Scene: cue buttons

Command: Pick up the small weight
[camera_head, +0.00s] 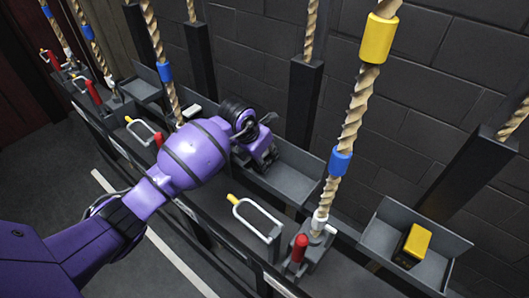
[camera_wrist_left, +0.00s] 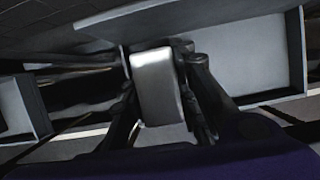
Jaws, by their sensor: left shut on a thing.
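My left gripper (camera_head: 264,158) reaches into the middle grey tray (camera_head: 297,182) against the wall. In the left wrist view, the left gripper (camera_wrist_left: 163,112) has its dark fingers on both sides of a light grey block (camera_wrist_left: 156,85) with rounded edges, and it is shut on it. This block looks like the small weight. In the head view my wrist and fingers hide it. A black block with a yellow top (camera_head: 415,241) sits in the right-hand tray (camera_head: 459,243). My right gripper is not in view.
Thick ropes (camera_head: 354,110) with yellow and blue bands rise from the bench. Red-handled levers (camera_head: 299,248) and a metal loop handle with a yellow tip (camera_head: 254,219) stand along its front. Dark posts (camera_head: 304,95) stand behind. The floor at left front is clear.

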